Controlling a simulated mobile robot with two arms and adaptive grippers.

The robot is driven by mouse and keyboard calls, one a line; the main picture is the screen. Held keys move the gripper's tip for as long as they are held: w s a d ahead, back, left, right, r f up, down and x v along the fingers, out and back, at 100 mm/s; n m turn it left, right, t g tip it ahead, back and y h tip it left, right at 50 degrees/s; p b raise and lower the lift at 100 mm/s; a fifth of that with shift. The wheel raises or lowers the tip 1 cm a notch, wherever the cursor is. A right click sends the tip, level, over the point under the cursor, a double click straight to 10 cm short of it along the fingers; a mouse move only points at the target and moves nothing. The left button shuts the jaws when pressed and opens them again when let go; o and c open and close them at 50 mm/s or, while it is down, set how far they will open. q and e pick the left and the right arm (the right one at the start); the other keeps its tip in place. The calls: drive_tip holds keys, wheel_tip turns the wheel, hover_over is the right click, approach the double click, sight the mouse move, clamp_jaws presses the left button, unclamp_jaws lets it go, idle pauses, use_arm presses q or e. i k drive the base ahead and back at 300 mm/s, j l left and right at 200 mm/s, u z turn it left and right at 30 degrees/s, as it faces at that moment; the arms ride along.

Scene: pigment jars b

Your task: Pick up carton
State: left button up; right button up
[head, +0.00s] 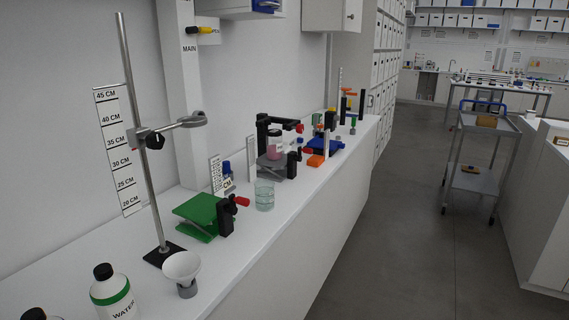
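A small brown box (486,121), which looks like cardboard, sits on the top shelf of a grey trolley (463,118) in the aisle at the right of the head view. A low tan and dark item (469,169) lies on the trolley's lower shelf; it is too small to make out. Another brown and white box (563,140) shows partly at the right edge, on a white counter. I cannot tell for sure which of these is the carton. Neither of my grippers is in view.
A long white bench (240,246) on the left holds a stand (149,190), a green lab jack (198,217), a glass beaker (264,196), a white funnel (182,267) and a water bottle (112,294).

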sight(286, 148)
drive_tip(key=i+l, duration=0.1)
drive_tip(key=i, duration=0.25)
drive_tip(key=i+l, duration=0.1)
drive_tip(key=i, duration=0.2)
drive_tip(key=i+l+z, duration=0.25)
drive_tip(key=i, duration=0.15)
drive_tip(key=i+l+z, duration=0.15)
drive_tip(key=i+z, duration=0.15)
drive_tip(key=i, duration=0.15)
drive_tip(key=i+l+z, duration=0.15)
drive_tip(key=i, duration=0.8)
drive_tip(key=i+l+z, duration=0.15)
drive_tip(key=i, duration=0.8)
drive_tip(key=i+u, duration=0.45)
drive_tip(key=i+l+u, duration=0.2)
drive_tip(key=u, duration=0.25)
drive_tip(key=i+l+u, duration=0.3)
drive_tip(key=u, duration=0.15)
drive_tip(key=i+l+u, duration=0.25)
drive_tip(key=l+u, duration=0.2)
drive_tip(key=j, duration=0.1)
